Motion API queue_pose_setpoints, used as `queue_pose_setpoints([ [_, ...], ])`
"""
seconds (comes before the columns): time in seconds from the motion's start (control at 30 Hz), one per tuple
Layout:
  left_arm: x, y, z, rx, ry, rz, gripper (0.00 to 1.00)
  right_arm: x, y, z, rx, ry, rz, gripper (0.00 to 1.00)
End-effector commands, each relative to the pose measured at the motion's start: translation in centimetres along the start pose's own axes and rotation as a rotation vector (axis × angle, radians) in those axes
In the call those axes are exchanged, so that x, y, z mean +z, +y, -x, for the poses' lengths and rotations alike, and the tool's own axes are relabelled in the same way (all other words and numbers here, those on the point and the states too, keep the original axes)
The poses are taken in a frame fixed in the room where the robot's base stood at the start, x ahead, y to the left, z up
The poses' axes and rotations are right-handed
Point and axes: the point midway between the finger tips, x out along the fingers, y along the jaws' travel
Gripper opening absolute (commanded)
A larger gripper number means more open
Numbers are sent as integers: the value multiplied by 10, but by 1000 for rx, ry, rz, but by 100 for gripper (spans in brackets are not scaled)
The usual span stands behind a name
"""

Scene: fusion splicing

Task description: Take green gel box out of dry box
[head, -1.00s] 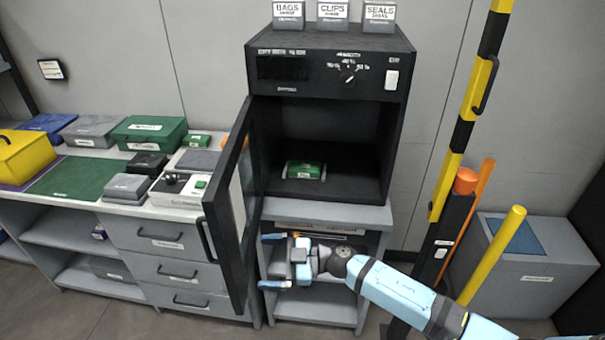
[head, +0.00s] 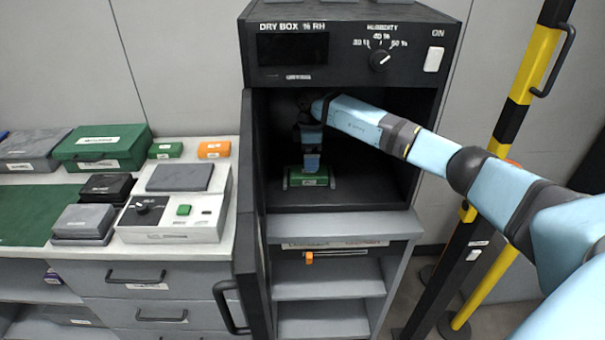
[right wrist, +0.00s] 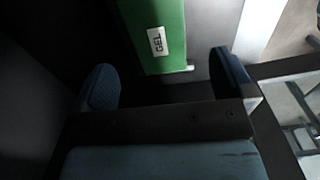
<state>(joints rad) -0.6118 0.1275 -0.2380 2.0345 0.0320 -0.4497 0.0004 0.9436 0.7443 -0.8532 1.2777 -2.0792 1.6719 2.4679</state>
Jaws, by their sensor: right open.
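The green gel box (head: 308,179) sits on the floor of the dry box (head: 345,195), inside its dark chamber. The dry box door (head: 250,215) stands open to the left. My right arm reaches into the chamber, and my right gripper (head: 311,168) points down at the gel box. In the right wrist view, the gel box (right wrist: 160,35) with its white GEL label lies between the two blue-padded fingers of my right gripper (right wrist: 165,85). The fingers are open, with gaps on both sides of the box. My left gripper is not in view.
A counter (head: 25,178) on the left holds a grey-white device (head: 175,215), a larger green case (head: 100,147) and small boxes. A yellow-black post (head: 530,75) stands to the right. Open shelves (head: 315,285) are below the dry box.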

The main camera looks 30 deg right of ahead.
Motion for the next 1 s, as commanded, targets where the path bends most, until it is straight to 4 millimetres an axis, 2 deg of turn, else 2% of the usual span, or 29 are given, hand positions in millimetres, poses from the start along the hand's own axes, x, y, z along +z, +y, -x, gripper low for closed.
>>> queue_pose_setpoints([
  [0.17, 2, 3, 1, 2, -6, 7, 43, -4, 0, -15, -3, 2, 2, 100],
  [0.33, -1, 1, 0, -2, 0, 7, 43, -13, 3, -39, -4, 2, 4, 100],
  [0.47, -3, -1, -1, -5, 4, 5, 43, -12, 3, -57, -4, 3, 3, 100],
  [0.7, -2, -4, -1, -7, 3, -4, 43, -12, 4, -60, -2, 5, 4, 100],
  [0.77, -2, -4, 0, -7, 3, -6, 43, -12, 4, -60, -2, 5, 4, 88],
  [0.97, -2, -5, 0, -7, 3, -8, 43, -12, 4, -60, -2, 5, 4, 43],
  [1.0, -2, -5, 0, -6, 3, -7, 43, -12, 4, -59, -1, 5, 4, 41],
])
